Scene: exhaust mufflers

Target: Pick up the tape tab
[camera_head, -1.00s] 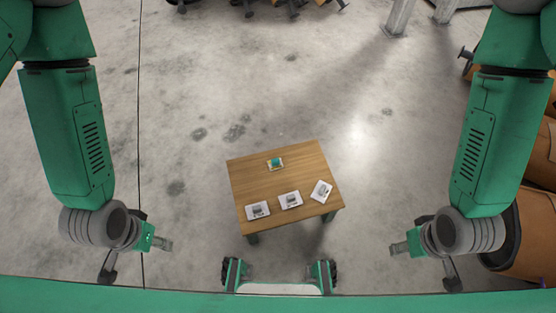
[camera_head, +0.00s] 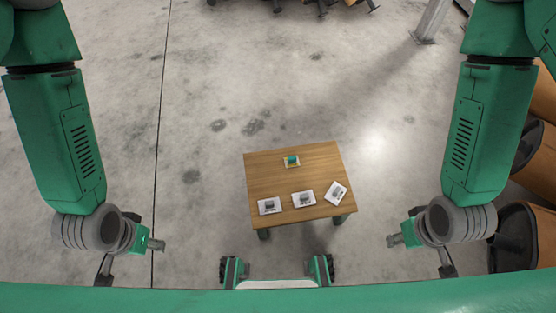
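A small wooden table (camera_head: 283,183) stands on the floor ahead of me. I cannot tell which item is the tape tab. My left gripper (camera_head: 156,244) is left of the table, and my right gripper (camera_head: 394,241) is right of it. Both are well apart from the table and hold nothing that I can see. Their fingers are too small to judge.
Brown rounded objects with dark ends (camera_head: 520,235) stand along the right edge, close to my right arm. A grey post (camera_head: 430,22) and dark wheeled bases (camera_head: 320,8) are at the top. The concrete floor (camera_head: 215,85) around the table is mostly clear.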

